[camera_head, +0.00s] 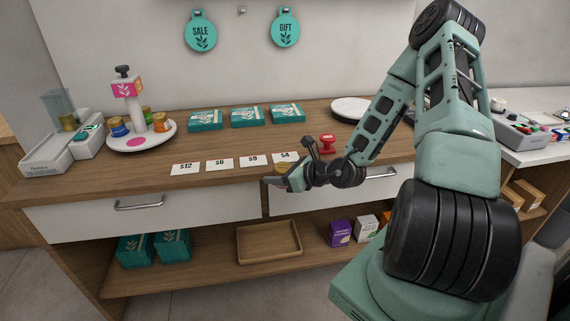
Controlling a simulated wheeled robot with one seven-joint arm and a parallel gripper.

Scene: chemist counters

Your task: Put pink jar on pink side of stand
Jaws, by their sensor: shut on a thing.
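The stand (165,135) is on the counter at left. It has a round white base, a white post and a sign with a pink face (125,88) and an orange face. A pink disc (136,142) marks the bare front of its base. Blue, orange and green jars with gold lids stand on the base. My gripper (276,180) is at the counter's front edge, well right of the stand. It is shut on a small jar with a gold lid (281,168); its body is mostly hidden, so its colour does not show. No other pink jar is in view.
Price cards (220,163) lie along the counter front between stand and gripper. Teal boxes (247,117) lie behind them. A red stamp (327,144) stands right of the gripper. A wooden tray (243,258) sits on the shelf below.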

